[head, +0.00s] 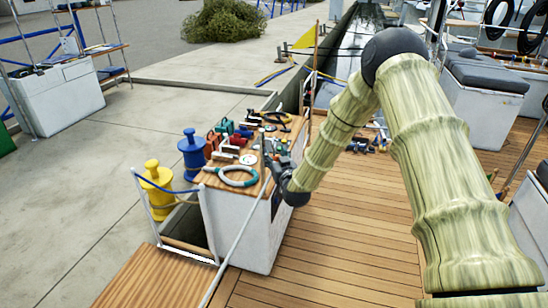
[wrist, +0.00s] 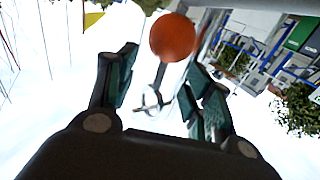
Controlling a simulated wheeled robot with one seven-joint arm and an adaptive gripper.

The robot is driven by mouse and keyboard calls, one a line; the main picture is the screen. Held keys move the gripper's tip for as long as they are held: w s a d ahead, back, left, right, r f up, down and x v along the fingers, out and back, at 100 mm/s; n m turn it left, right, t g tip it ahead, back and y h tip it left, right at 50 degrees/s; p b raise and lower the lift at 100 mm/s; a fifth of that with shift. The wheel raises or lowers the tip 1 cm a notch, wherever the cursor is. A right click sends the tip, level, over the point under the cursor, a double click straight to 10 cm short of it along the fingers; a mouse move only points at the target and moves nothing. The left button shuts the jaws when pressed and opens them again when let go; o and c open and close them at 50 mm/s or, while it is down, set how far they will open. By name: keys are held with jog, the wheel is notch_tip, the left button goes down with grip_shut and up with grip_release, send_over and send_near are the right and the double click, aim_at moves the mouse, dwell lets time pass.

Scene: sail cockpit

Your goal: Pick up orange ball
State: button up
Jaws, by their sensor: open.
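The orange ball (wrist: 173,37) shows in the wrist view at the top middle, just beyond my fingertips. My gripper (wrist: 160,68) is open, with its two dark green-padded fingers apart and nothing held between them. The ball appears near the line between the fingertips, a little toward the right finger; I cannot tell how far off it is. In the head view my gripper (head: 270,150) is at the right edge of the cluttered white locker's wooden top. I cannot make out the ball in the head view; it may be hidden there.
The locker top (head: 212,178) holds a white-and-teal ring (head: 238,183), red and green items and several tools. Blue (head: 192,158) and yellow (head: 158,188) bollards stand to its left. Small items lie on the deck behind my arm. Open planked deck (head: 340,245) lies in front.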

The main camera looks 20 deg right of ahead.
jog(key=shift+w, duration=0.3)
jog(key=c, duration=1.1)
jog(key=shift+s, duration=0.1)
grip_shut()
jog(key=shift+s+f, duration=0.1)
